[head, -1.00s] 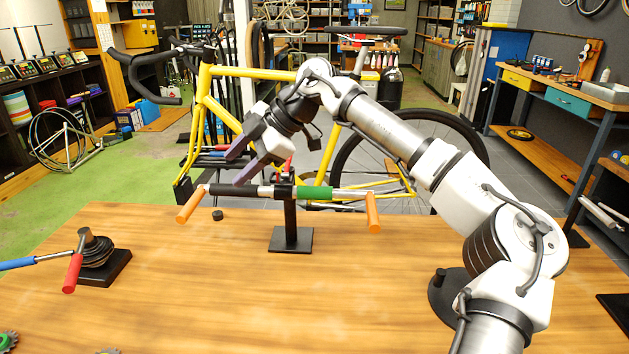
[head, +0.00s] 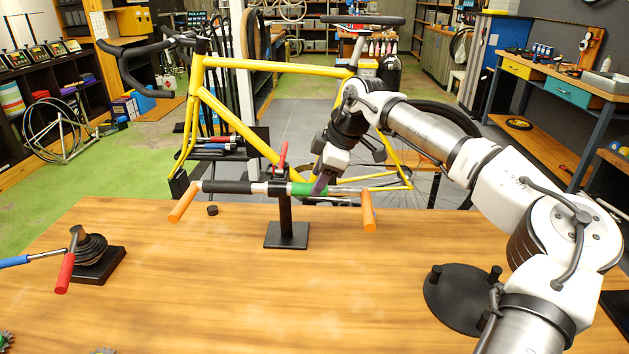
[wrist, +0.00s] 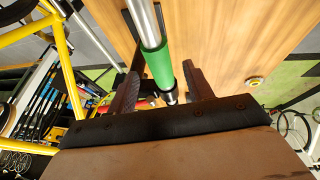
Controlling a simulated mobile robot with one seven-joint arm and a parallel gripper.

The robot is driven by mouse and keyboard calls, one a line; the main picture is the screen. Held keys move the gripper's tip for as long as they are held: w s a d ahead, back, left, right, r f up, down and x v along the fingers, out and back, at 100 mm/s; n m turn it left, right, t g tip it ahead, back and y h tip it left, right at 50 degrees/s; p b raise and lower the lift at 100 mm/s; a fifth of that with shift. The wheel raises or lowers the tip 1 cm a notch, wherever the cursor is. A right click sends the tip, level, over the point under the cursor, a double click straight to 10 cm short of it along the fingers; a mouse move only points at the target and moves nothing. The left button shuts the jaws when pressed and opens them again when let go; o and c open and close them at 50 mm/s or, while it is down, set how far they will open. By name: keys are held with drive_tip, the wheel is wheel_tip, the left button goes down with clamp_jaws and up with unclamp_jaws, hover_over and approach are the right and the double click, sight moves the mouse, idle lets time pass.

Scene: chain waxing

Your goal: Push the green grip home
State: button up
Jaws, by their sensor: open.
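The green grip (head: 309,189) is around a silver bar (head: 345,190), just right of the stand's clamp. Bare bar shows between it and the orange end piece on the right (head: 368,211). A black grip (head: 228,187) is on the bar's left half. My gripper (head: 322,184) is at the green grip's right end and hides part of it. In the wrist view the green grip (wrist: 157,62) runs between my open, spread fingers (wrist: 160,82). I cannot tell whether a finger touches it.
A black stand (head: 286,236) with a red lever (head: 283,155) holds the bar above the wooden table (head: 200,300). A yellow bicycle frame (head: 235,120) is close behind.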

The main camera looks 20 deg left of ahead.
drive_tip(key=shift+x, duration=1.55)
